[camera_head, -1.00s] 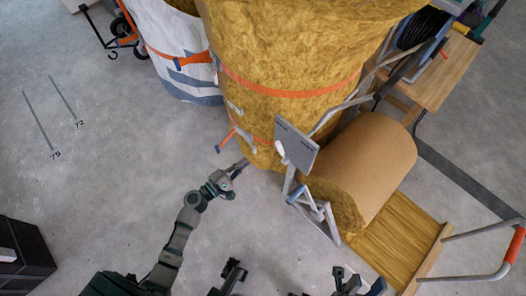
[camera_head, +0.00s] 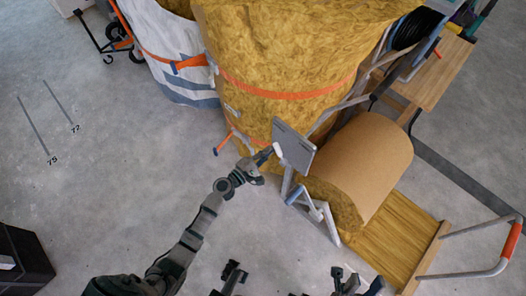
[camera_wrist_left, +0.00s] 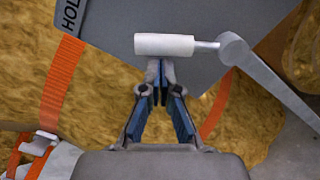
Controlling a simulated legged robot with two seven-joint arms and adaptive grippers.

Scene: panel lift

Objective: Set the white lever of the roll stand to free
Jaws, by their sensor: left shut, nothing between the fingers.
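The white lever (camera_head: 278,149) is a white cylindrical grip at the left edge of the grey plate on the roll stand (camera_head: 322,212). In the left wrist view the white grip (camera_wrist_left: 164,44) lies crosswise, joined by a short rod to a grey arm (camera_wrist_left: 262,72) at right. My left gripper (camera_head: 270,153) is shut and empty, its tips just below the white grip. The tips (camera_wrist_left: 160,64) come very close to it; whether they touch I cannot tell. Dark parts at the head view's bottom edge may include my right gripper; its jaws cannot be made out.
The grey plate (camera_wrist_left: 205,22) carries partly hidden lettering, "HOL". A brown-backed roll (camera_head: 365,165) lies on the stand. A large yellow wool bale (camera_head: 285,60) with orange straps stands behind. A black box (camera_head: 22,262) is at lower left.

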